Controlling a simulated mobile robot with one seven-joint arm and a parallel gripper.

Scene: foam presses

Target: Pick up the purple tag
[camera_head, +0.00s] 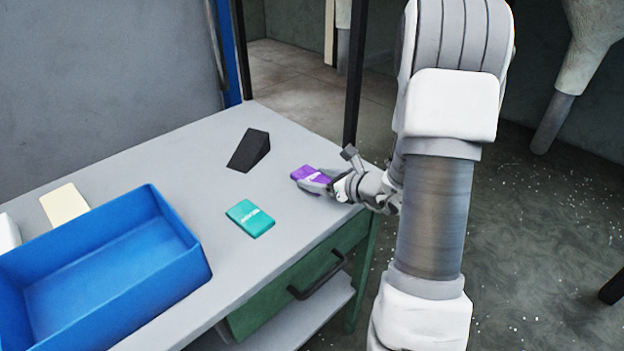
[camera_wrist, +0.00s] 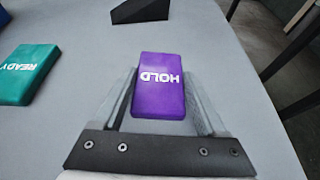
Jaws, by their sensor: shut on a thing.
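The purple tag (camera_head: 309,174) is near the right edge of the grey table in the head view. In the wrist view the purple tag (camera_wrist: 158,88) reads "HOLD" in white letters and sits between the two fingers. My gripper (camera_head: 318,182) is shut on it, with one finger along each side. The gripper also shows in the wrist view (camera_wrist: 160,105). I cannot tell whether the tag touches the table or is slightly above it. Part of the tag is hidden by a finger in the head view.
A teal tag (camera_head: 250,218) reading "READY" lies to the left of my gripper. A black wedge (camera_head: 249,151) stands behind it. A blue bin (camera_head: 180,232) and a cream block (camera_head: 65,204) are at the left. A black post (camera_head: 355,75) rises behind the table (camera_head: 200,150).

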